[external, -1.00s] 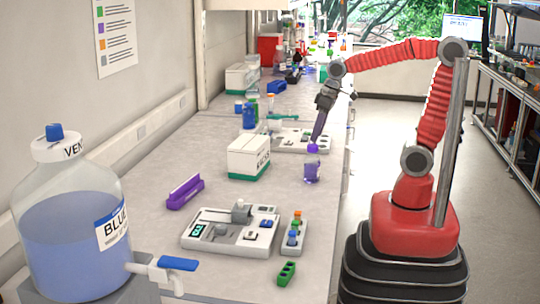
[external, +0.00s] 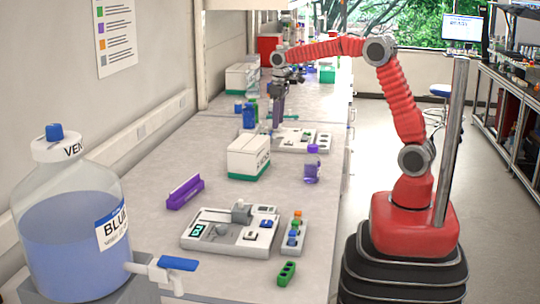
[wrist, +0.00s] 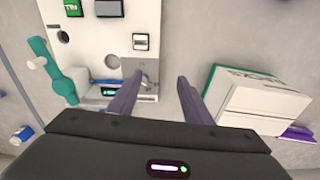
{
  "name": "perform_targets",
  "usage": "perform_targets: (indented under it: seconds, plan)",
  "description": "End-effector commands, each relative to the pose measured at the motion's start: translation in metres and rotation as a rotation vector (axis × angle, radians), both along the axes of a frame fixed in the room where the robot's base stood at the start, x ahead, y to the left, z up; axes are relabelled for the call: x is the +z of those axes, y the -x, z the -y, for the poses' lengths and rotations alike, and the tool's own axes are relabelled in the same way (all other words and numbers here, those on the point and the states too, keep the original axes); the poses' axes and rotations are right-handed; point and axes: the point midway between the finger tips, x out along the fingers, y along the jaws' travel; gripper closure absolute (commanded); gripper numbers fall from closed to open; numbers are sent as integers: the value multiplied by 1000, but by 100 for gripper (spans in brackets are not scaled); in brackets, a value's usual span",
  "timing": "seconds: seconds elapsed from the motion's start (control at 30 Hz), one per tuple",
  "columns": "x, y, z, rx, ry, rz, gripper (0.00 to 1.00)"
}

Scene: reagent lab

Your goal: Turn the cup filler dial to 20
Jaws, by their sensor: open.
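A white device panel (external: 307,143) lies farther back on the bench, partly hidden behind a white box. In the wrist view the panel (wrist: 105,45) shows dark and white buttons, a round hole, a small lit display (wrist: 108,91) and a grey dial-like part (wrist: 148,74). I cannot read the display or the dial's setting. My gripper (external: 277,127) points down over the left end of this panel. In the wrist view my gripper (wrist: 158,95) is open and empty, its left finger near the grey part. A second white device (external: 207,243) with a grey knob (external: 241,212) and green display stands nearer.
A white box with a green base (external: 248,157) stands close by; the box (wrist: 265,97) is right of my fingers. A purple-capped bottle (external: 312,167), a purple rack (external: 185,192) and a large blue-liquid bottle (external: 75,240) stand nearer. A teal part (wrist: 55,72) is beside the panel.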

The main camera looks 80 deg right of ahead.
Motion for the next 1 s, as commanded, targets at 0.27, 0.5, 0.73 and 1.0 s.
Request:
perform_targets:
  seconds: [0.27, 0.5, 0.73, 1.0]
  plan:
    - [2, -40, 41, 83, -9, -37, 55]
    - [32, -57, 51, 179, -1, -32, 55]
    - [53, -48, 47, 282, -12, -61, 55]
    - [53, -47, 46, 304, -15, -66, 55]
